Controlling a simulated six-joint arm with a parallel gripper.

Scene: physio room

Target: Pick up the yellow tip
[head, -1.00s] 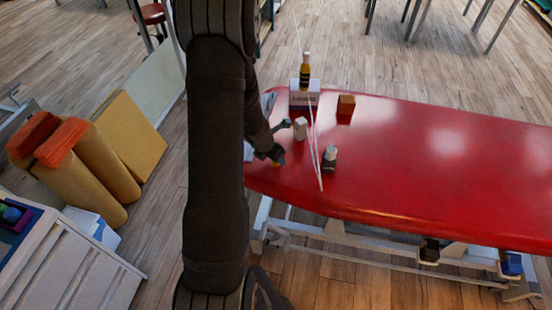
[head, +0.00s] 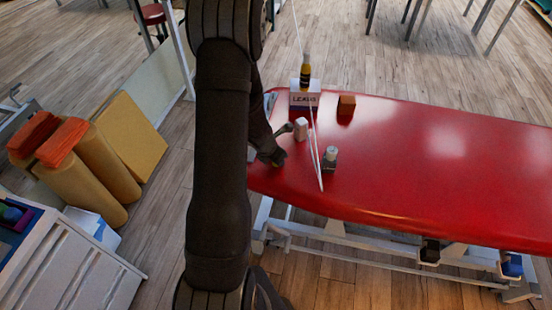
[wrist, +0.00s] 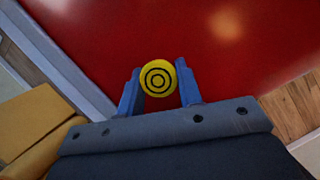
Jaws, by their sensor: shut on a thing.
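The yellow tip (wrist: 158,78) is a round yellow disc with dark concentric rings, in the wrist view. It sits between the two blue fingers of my gripper (wrist: 159,92), which is shut on it. In the head view my gripper (head: 280,147) is over the near left end of the red treatment table (head: 430,150). A small bit of yellow shows at the fingers there. Whether the tip touches the red surface is hard to tell.
A white block (head: 301,128) stands close to the right of my gripper. A small grey bottle (head: 330,159), thin white leads (head: 315,150), a box marked LEADS (head: 304,99) with a yellow-and-black bottle (head: 305,71), and a brown block (head: 346,104) are nearby. The table's right side is clear.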

